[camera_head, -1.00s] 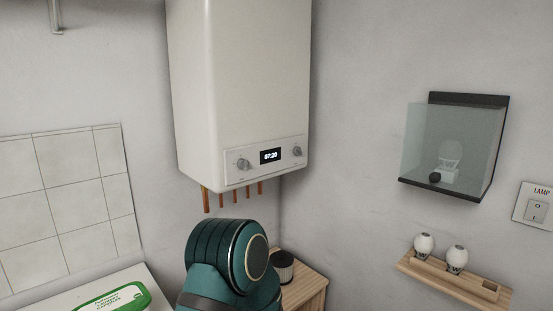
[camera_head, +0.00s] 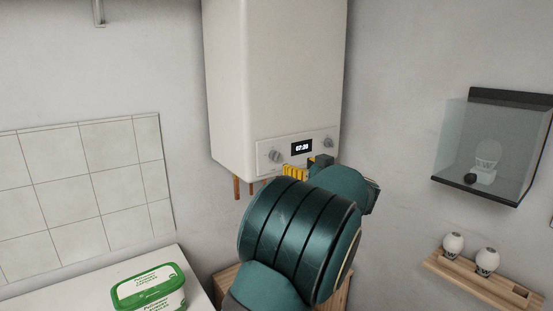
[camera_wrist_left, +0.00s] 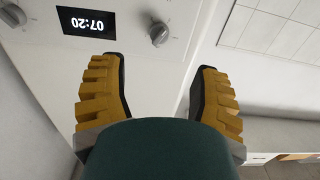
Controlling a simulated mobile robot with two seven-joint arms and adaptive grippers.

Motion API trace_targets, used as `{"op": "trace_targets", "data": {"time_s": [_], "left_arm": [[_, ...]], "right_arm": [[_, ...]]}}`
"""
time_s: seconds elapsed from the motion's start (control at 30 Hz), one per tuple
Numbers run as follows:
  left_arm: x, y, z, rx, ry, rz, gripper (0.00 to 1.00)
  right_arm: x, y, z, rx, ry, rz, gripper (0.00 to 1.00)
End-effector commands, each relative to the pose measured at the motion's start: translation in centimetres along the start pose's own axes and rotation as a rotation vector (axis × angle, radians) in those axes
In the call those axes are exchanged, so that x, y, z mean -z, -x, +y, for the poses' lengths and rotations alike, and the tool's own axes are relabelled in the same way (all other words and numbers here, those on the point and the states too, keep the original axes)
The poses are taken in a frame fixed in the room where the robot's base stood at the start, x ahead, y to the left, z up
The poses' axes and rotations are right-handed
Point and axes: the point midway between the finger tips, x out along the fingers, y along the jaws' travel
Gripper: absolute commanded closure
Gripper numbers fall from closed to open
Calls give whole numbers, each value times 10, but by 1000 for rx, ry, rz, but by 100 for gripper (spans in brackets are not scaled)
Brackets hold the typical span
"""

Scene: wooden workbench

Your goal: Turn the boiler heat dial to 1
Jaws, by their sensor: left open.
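The white boiler (camera_head: 275,80) hangs on the wall, with a control panel, a display reading 07:20 (camera_head: 301,148), a left dial (camera_head: 275,156) and a right dial (camera_head: 328,142). The dial labels are too small to read, so I cannot tell which is the heat dial. My left gripper (camera_head: 298,171) is just below the panel, partly hidden by my arm. In the left wrist view, upside down, its yellow fingers (camera_wrist_left: 160,68) are open and empty. The left dial (camera_wrist_left: 158,34) is ahead of the gap between them, apart from both. The right dial (camera_wrist_left: 12,14) is off to the side.
Copper pipes (camera_head: 237,187) hang under the boiler. A wooden cabinet (camera_head: 228,285) stands below, mostly behind my arm. A green-lidded tub (camera_head: 148,287) sits on the white counter at left. A glass-fronted box (camera_head: 485,150) and a wooden bulb shelf (camera_head: 470,283) are on the right wall.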

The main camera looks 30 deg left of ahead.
Motion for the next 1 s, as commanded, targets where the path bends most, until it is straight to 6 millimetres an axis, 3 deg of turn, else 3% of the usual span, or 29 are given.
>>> {"op": "trace_targets", "data": {"time_s": [0.3,0.5,0.7,1.0], "left_arm": [[-2,-64,0,2,-1,2,37],[-2,-94,0,1,-1,1,37],[-1,-107,1,-2,-2,1,37],[-1,-108,1,-2,-2,0,37]], "right_arm": [[1,-8,3,0,1,4,53],[1,-11,4,0,1,6,53],[2,-12,4,0,1,7,53],[2,-12,4,0,1,7,53]]}}
